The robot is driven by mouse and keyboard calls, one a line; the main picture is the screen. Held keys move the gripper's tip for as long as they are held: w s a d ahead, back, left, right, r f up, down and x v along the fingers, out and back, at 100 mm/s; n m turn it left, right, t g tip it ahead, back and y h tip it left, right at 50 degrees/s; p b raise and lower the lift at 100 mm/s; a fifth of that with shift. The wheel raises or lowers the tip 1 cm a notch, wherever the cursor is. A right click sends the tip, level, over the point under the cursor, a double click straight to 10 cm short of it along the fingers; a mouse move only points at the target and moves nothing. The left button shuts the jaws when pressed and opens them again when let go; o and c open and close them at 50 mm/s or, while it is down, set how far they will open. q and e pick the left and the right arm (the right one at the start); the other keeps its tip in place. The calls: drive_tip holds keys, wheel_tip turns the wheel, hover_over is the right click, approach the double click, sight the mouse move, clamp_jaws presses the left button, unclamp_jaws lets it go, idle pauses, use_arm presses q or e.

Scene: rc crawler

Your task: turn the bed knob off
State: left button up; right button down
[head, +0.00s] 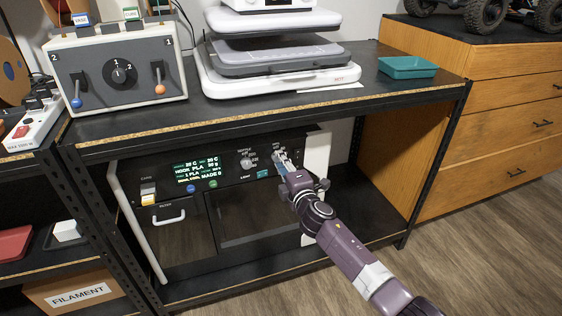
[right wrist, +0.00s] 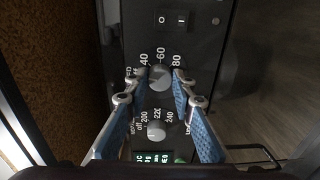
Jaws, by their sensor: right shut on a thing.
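The printer's front panel (head: 215,172) sits on the shelf under the bench. My right gripper (head: 281,158) reaches the panel's right part. In the right wrist view, its blue-padded fingers are shut on the bed knob (right wrist: 160,78), a round pale knob with 40, 60 and 80 marked around it. In the head view the gripper mostly hides this knob. I cannot read its pointer clearly. The nozzle knob (right wrist: 157,130), marked 200, 220 and 240, lies between the lower parts of the fingers, untouched; it also shows in the head view (head: 247,163). My left gripper is not in view.
The bench top (head: 300,105) overhangs the panel closely above my gripper. A rocker switch (right wrist: 172,20) is beyond the bed knob. A lever box (head: 120,72), a heat press (head: 270,62) and a teal tray (head: 407,67) stand on the bench. Wooden drawers (head: 500,100) stand at right.

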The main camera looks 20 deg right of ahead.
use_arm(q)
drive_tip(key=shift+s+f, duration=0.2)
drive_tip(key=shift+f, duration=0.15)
use_arm(e)
drive_tip(key=shift+n, duration=1)
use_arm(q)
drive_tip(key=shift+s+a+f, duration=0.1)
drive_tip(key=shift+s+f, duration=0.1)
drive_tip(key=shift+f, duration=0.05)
use_arm(e)
drive_tip(key=c, duration=1.6)
unclamp_jaws()
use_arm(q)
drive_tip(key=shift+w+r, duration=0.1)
